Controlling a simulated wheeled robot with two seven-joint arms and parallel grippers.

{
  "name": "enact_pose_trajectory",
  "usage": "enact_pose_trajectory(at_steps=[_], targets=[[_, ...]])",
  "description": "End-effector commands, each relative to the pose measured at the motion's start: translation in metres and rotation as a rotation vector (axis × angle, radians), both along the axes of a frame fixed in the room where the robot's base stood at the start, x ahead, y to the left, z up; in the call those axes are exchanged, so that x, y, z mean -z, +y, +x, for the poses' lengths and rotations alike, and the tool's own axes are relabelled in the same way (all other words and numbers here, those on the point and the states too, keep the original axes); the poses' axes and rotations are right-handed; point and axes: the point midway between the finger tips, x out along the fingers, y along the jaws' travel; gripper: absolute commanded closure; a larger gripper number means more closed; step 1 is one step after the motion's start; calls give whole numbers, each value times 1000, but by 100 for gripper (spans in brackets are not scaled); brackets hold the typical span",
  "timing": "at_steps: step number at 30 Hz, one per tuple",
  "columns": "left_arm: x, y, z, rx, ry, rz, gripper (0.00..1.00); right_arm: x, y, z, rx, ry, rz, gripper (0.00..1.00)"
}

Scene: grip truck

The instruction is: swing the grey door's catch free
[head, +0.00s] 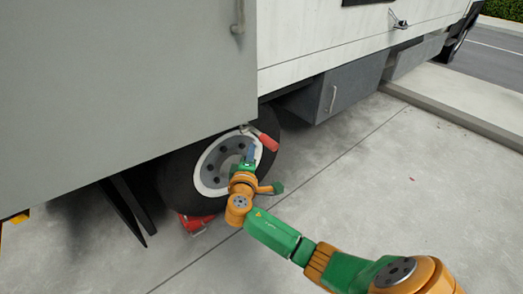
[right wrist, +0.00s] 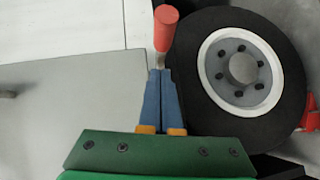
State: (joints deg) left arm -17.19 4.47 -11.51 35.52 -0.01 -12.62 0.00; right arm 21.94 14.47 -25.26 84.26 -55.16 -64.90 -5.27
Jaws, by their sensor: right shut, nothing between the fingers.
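The grey door (head: 130,80) is a large flat panel on the truck's side, at the upper left in the head view. It also fills the left of the right wrist view (right wrist: 70,105). The catch is a short metal piece with a red grip (head: 267,142) by the door's lower right corner. In the right wrist view its red grip (right wrist: 166,28) stands just beyond my fingertips. My right gripper (head: 250,151) is shut and empty, with its blue fingers pointing at the catch's metal part. Whether they touch it, I cannot tell. My left gripper is not in view.
A black tyre with a grey and white rim (head: 213,167) is behind my right gripper. A red wheel chock (head: 195,223) lies at its foot. A grey under-body box (head: 345,90) is to the right. A metal handle (head: 238,20) sits on the door. The concrete at right is clear.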

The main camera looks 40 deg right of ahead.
Motion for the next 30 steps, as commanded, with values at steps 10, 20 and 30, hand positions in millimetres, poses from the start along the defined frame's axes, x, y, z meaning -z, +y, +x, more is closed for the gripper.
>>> enact_pose_trajectory(at_steps=[10, 20, 30], targets=[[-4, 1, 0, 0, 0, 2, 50, 8, -37, 2, 0, 2, -1, 100], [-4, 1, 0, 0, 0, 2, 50, 8, -38, 2, -2, 2, 1, 100], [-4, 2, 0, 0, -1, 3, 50, 8, -69, 0, -105, 3, -5, 100]])
